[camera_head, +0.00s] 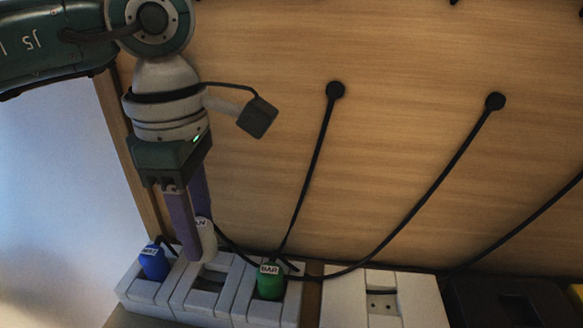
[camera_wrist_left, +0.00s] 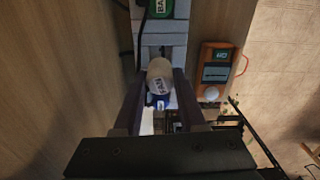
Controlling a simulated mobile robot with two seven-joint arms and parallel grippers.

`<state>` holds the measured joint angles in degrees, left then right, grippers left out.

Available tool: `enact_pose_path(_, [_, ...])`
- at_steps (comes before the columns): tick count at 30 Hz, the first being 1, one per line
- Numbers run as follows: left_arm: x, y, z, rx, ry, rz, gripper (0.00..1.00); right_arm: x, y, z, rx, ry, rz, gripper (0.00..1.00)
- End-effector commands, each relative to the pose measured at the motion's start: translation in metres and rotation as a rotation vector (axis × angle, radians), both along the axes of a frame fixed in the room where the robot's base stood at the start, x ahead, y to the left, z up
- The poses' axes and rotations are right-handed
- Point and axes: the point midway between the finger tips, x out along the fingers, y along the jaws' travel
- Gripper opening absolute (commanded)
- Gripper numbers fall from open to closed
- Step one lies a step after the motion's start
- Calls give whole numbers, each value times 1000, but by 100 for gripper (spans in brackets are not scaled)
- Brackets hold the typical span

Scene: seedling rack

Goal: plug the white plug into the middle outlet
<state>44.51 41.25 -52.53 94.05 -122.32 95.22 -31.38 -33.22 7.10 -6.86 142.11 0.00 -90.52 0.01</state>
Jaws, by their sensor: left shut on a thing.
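My left gripper (camera_head: 197,232) points down and is shut on the white plug (camera_head: 207,241), which hangs above the white outlet strip (camera_head: 236,289). The white plug, with a dark-lettered label, also shows between the fingers in the left wrist view (camera_wrist_left: 161,76). A blue plug (camera_head: 153,262) sits in the strip's left outlet and a green plug (camera_head: 270,282) in its right outlet. The middle outlet (camera_head: 207,281) is empty and partly visible below the white plug. Whether the plug's lower end touches the strip cannot be told. My right gripper is not in view.
Black cables run down the wooden back panel (camera_head: 400,120) behind the strip. A second white outlet block (camera_head: 410,302) and a dark block (camera_head: 510,303) stand to the right. An orange device (camera_wrist_left: 214,72) lies beside the strip in the left wrist view.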

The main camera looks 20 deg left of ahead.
Motion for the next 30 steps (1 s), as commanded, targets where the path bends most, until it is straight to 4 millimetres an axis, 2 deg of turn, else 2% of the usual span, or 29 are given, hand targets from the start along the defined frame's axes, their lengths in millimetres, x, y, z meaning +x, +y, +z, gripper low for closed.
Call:
enact_pose_path(18, [0,-1,-54,0,0,-1,0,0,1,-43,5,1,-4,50])
enact_pose_path(30, [0,-1,-58,-1,0,0,0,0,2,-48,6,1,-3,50])
